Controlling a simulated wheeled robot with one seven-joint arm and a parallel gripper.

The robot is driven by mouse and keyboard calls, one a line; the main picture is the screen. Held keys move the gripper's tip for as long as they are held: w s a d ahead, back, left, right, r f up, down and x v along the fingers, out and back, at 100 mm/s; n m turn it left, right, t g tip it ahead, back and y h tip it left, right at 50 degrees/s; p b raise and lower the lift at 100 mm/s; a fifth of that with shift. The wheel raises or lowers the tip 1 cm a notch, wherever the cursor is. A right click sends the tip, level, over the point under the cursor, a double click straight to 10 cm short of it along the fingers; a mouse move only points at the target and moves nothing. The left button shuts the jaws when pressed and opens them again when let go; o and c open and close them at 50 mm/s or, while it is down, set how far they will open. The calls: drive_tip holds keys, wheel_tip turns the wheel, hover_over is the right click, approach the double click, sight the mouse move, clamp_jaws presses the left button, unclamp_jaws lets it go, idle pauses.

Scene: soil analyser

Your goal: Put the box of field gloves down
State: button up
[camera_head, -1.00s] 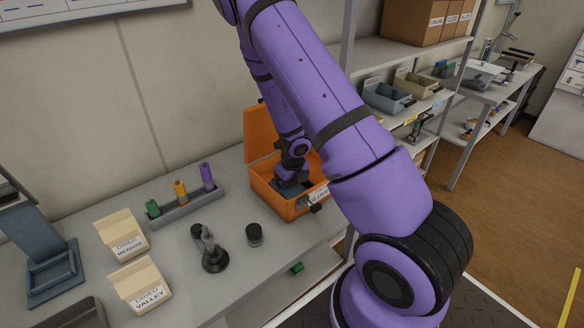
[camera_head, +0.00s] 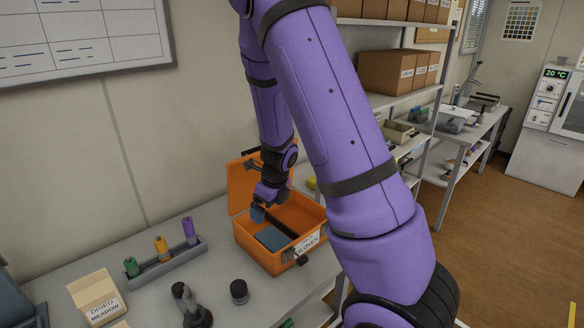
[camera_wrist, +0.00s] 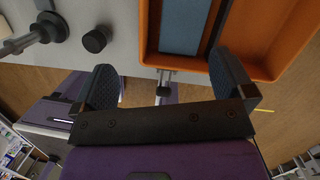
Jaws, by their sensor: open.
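The orange box of field gloves (camera_head: 270,262) stands on the grey bench with its lid raised at the back and a gloves label on its front. A blue-grey item (camera_head: 271,238) lies inside it; the box (camera_wrist: 146,28) and this item (camera_wrist: 188,25) also show in the wrist view. My gripper (camera_head: 258,208) hangs above the open box, apart from it. In the wrist view my gripper (camera_wrist: 170,85) has its two fingers wide apart with nothing between them.
A rack (camera_head: 168,262) with green, orange and purple tubes stands left of the box. Shelves with cardboard boxes (camera_head: 385,72) rise behind right.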

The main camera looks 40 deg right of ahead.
drive_tip(key=s+a+r+n+y, duration=0.1)
drive_tip(key=s+a+r+n, duration=0.15)
drive_tip(key=r+n, duration=0.3)
drive_tip(key=s+a+r+n+t+y, duration=0.1)
drive_tip(key=s+a+r+n, duration=0.15)
drive_tip(key=r+n, duration=0.35)
drive_tip(key=s+a+r+n+y, duration=0.1)
drive_tip(key=s+a+r+n, duration=0.1)
drive_tip(key=a+r+n, duration=0.35)
drive_tip(key=s+r+n+t+h, duration=0.2)
drive_tip(key=s+r+n+h, duration=0.2)
drive_tip(key=s+r+n, duration=0.8)
drive_tip(key=shift+s+r+n, duration=0.4)
drive_tip(key=shift+s+n, duration=1.3)
drive_tip(key=shift+s, duration=0.75)
drive_tip(key=shift+d, duration=0.1)
